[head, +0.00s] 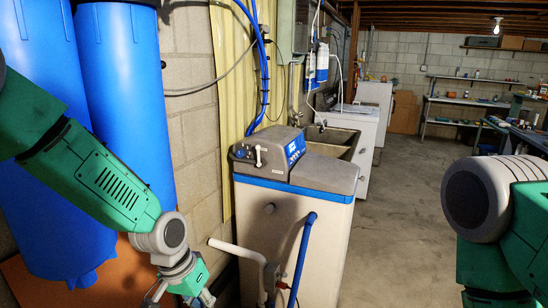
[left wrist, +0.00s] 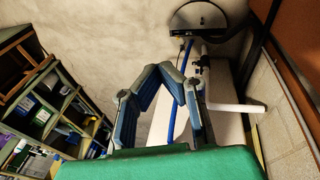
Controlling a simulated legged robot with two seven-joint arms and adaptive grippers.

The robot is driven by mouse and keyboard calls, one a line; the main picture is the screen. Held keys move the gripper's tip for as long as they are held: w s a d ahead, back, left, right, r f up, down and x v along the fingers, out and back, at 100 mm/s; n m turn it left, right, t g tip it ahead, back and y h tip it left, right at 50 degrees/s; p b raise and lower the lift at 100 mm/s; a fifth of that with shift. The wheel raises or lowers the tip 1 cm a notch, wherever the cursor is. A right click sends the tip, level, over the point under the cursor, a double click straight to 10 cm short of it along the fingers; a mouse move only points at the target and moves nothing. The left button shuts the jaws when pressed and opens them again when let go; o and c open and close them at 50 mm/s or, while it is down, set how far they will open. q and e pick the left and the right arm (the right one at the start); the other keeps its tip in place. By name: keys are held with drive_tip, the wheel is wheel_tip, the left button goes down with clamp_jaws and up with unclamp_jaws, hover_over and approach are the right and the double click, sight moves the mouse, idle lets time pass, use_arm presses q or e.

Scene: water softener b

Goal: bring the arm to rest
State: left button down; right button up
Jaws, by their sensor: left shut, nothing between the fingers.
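My left arm comes in from the left in the head view, with its gripper (head: 182,299) low near the bottom edge, partly cut off. In the left wrist view the gripper (left wrist: 166,74) has its fingers drawn together at the tips, with nothing between them. The water softener (head: 290,232), a pale cabinet with a blue band and grey top, stands to the right of the gripper, apart from it in the head view. My right arm shows at the right edge; its gripper is out of view.
Two tall blue tanks (head: 122,90) stand behind my left arm. A white pipe (head: 236,249) and a blue pipe (head: 301,262) are in front of the softener. A sink (head: 333,142) stands behind it. The concrete floor (head: 405,215) is clear to the right.

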use_arm(q)
drive_tip(key=s+a+f+n+y+b, duration=0.1)
drive_tip(key=s+a+f+b, duration=0.1)
drive_tip(key=s+f, duration=0.75)
drive_tip(key=s+a+f+n+y+b, duration=0.1)
drive_tip(key=s+a+f+b, duration=0.1)
drive_tip(key=s+f, duration=0.7)
drive_tip(key=s+a+f+b, duration=0.1)
drive_tip(key=s+a+f, duration=0.1)
drive_tip(key=s, duration=0.3)
drive_tip(key=s+a+f+n+y+b, duration=0.1)
drive_tip(key=s+a+f+b, duration=0.1)
drive_tip(key=s+a, duration=0.3)
drive_tip(key=shift+f, duration=0.8)
use_arm(e)
wheel_tip(320, 180, down, 8)
drive_tip(key=d, duration=0.2)
drive_tip(key=shift+d+f, duration=0.15)
drive_tip(key=shift+d, duration=0.05)
